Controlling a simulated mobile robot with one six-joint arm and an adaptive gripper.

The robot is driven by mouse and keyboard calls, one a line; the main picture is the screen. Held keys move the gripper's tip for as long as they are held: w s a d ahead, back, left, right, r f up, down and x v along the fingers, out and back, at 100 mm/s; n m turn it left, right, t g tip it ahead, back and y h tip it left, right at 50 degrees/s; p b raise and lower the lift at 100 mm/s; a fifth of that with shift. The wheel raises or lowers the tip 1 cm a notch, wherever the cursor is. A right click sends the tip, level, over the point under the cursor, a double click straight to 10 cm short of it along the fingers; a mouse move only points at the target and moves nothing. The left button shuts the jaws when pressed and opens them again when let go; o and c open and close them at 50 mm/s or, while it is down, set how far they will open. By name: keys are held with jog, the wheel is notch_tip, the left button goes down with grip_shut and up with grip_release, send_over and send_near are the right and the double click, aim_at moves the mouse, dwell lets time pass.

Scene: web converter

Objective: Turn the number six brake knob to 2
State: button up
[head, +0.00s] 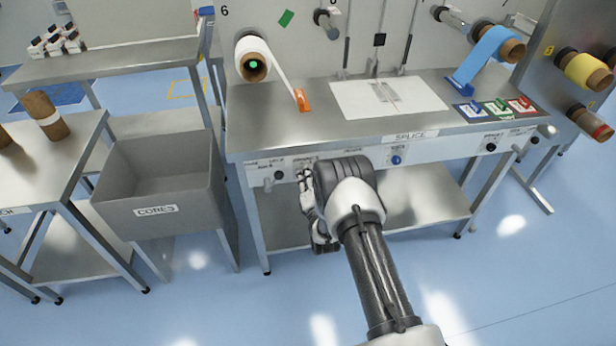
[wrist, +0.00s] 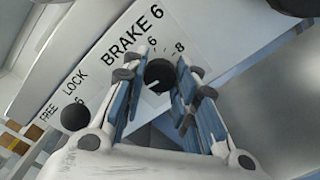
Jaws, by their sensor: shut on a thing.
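The number six brake knob (wrist: 160,72) is a black round knob below the "BRAKE 6" label (wrist: 135,35) in the wrist view. The scale figures 6 and 8 show above it; its other figures are hidden by my fingers. A short white mark on the knob points to the lower left in the wrist view. My gripper (wrist: 166,66) has its blue-padded fingers on either side of the knob and is shut on it. In the head view my gripper (head: 308,190) is at the left part of the bench's front panel and hides the knob.
A black ball (wrist: 74,116) sits beside the FREE and LOCK marks, close to my left finger. The grey CORES bin (head: 160,190) stands left of the splice bench (head: 270,125). A blue knob (head: 396,160) is farther right on the panel. Open floor lies in front.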

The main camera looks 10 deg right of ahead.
dwell(0.3)
jog(key=o, duration=1)
jog(key=shift+o, duration=0.2)
jog(key=s, duration=1.2)
